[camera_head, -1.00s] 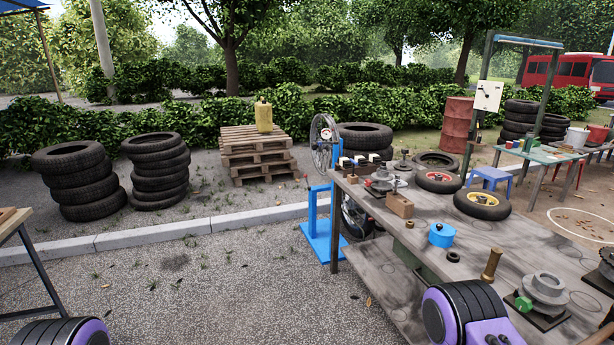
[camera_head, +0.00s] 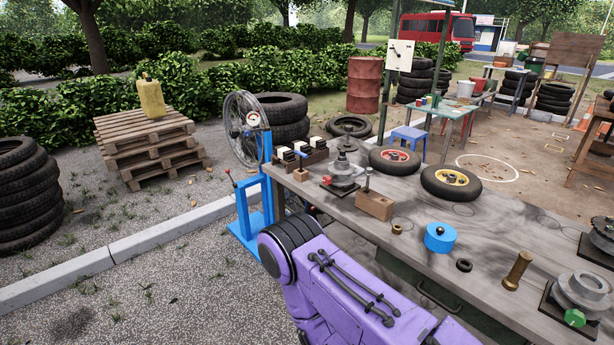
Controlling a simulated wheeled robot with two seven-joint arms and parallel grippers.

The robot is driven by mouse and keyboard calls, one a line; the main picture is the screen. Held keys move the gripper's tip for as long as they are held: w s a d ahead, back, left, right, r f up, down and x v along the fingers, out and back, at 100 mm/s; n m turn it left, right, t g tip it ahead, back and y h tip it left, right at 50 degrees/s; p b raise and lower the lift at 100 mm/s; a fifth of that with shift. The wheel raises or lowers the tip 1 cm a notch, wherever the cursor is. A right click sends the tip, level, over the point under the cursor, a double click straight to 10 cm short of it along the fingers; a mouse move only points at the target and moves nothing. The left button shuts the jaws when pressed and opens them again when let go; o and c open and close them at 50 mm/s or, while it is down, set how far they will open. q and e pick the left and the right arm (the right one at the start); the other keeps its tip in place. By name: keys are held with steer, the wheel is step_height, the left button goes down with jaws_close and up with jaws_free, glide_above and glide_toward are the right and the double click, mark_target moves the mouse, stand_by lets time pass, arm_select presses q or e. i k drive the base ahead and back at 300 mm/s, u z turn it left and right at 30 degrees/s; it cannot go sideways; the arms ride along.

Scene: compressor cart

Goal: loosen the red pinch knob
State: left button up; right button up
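A blue stand (camera_head: 247,208) stands on the gravel at the left end of the workbench, with a spoked wheel (camera_head: 243,128) and a round gauge (camera_head: 253,119) at its top. A small red knob (camera_head: 228,171) sits on the tip of a thin lever on the stand's left side. Another small red spot (camera_head: 312,211) shows at the bench's front edge, too small to make out. I cannot tell which is the pinch knob. One of my purple arms reaches in from the bottom middle, below the bench edge. Neither gripper shows.
The grey workbench (camera_head: 408,221) holds a blue canister (camera_head: 440,238), a brown block (camera_head: 374,206), a brass cylinder (camera_head: 517,270), metal flanges and two small wheels. A pallet stack (camera_head: 150,150) and tyres (camera_head: 22,195) stand at left. The gravel before the stand is clear.

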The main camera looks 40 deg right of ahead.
mark_target(326, 179)
steer(key=z, duration=0.35)
steer(key=i, duration=0.8)
steer(key=z, duration=1.35)
steer(key=i, duration=0.7)
steer(key=z, duration=0.7)
